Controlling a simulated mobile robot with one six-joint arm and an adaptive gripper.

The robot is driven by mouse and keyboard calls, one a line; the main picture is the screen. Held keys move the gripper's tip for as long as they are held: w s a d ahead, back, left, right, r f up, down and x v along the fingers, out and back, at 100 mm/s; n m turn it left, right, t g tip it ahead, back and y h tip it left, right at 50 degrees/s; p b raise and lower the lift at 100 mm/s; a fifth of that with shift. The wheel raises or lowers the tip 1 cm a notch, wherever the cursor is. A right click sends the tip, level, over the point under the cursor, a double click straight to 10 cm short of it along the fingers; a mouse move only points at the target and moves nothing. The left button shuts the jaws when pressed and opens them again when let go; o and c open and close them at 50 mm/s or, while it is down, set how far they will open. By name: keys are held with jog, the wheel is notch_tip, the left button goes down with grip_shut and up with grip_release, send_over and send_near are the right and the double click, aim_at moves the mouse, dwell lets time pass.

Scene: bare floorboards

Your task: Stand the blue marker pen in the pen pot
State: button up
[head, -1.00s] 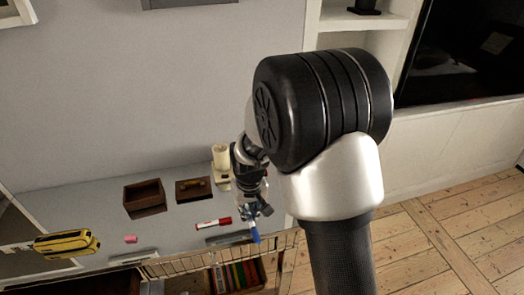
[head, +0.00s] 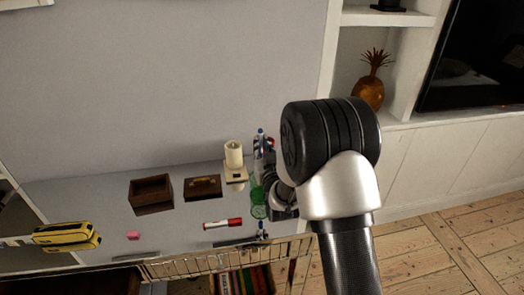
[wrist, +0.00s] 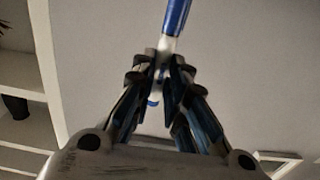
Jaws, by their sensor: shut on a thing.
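The blue marker pen (wrist: 177,18) is gripped between the fingertips of my gripper (wrist: 162,72) in the wrist view. Its blue body runs toward the top edge, where it is cut off, and a pale part sits between the fingers. A green pot (head: 257,205), which looks like the pen pot, stands on the grey table in the head view. My arm's dark joint overlaps the area to its right. Small blue, white and red shapes show above the pot, but I cannot tell which is the held pen. The pot is not in the wrist view.
A red marker (head: 222,223) lies on the table (head: 180,228). A wire basket (head: 220,261) borders the front.

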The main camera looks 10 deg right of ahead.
notch_tip(320, 180, down, 12)
jog(key=b, duration=0.2)
dwell(1.1)
jog(key=o, duration=0.9)
jog(key=shift+c, duration=0.2)
jog(key=s, duration=1.2)
